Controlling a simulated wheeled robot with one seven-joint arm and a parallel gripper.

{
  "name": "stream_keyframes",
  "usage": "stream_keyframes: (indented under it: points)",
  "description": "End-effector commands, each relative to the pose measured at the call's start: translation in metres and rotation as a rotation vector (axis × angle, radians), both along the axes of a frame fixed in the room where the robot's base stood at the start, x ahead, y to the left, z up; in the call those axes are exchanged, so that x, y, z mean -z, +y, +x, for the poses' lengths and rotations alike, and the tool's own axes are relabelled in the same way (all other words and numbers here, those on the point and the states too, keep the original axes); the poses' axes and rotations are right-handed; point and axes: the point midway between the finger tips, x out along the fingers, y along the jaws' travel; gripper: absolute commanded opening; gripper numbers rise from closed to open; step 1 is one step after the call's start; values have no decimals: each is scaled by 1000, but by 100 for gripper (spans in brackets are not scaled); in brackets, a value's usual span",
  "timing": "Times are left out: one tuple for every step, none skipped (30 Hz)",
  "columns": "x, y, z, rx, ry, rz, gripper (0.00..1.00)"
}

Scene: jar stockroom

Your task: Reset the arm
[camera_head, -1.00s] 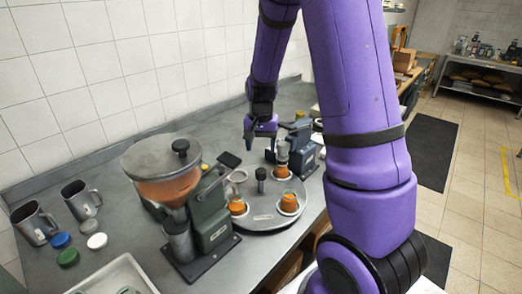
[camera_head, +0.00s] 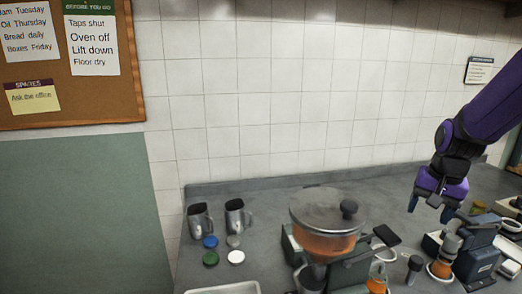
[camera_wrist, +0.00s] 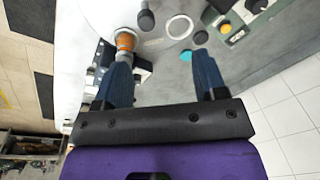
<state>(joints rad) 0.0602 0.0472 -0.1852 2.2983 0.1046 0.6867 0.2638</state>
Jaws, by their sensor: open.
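My gripper (camera_head: 432,205) is at the right of the head view, above the back part of the grey counter (camera_head: 270,197). Its two dark blue fingers are apart with nothing between them. In the wrist view my gripper (camera_wrist: 160,80) also shows open and empty, with the counter below it. A jar with orange contents (camera_head: 440,268) stands below and to the right of the gripper in the head view, apart from it. The same jar seems to show in the wrist view (camera_wrist: 125,41), beyond the left finger.
A filling machine with an orange-filled hopper (camera_head: 327,240) stands mid-counter. Two metal jugs (camera_head: 199,220) and several coloured lids (camera_head: 210,258) lie left of it. The counter behind the hopper is clear. A tiled wall (camera_head: 290,100) rises behind.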

Motion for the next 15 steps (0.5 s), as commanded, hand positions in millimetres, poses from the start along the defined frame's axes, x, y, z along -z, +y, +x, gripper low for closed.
stream_keyframes:
  points:
    - [-13, 6, -7, -26, -21, -1, 65]
    - [-19, 9, -12, -42, -30, -2, 65]
    - [-27, 14, -17, -65, -43, -4, 65]
    - [-33, 17, -21, -80, -54, -6, 65]
    - [-38, 20, -26, -95, -63, -8, 65]
    - [-45, 24, -32, -116, -75, -10, 65]
    - [-51, 27, -37, -132, -85, -12, 65]
    - [-56, 30, -42, -147, -94, -15, 65]
    - [-63, 34, -48, -168, -108, -20, 65]
    - [-68, 37, -53, -183, -116, -23, 65]
    - [-72, 40, -59, -200, -125, -27, 65]
    - [-78, 43, -66, -220, -137, -31, 65]
    - [-83, 45, -71, -234, -147, -36, 65]
    - [-87, 48, -76, -250, -157, -42, 65]
    - [-92, 52, -83, -272, -169, -47, 65]
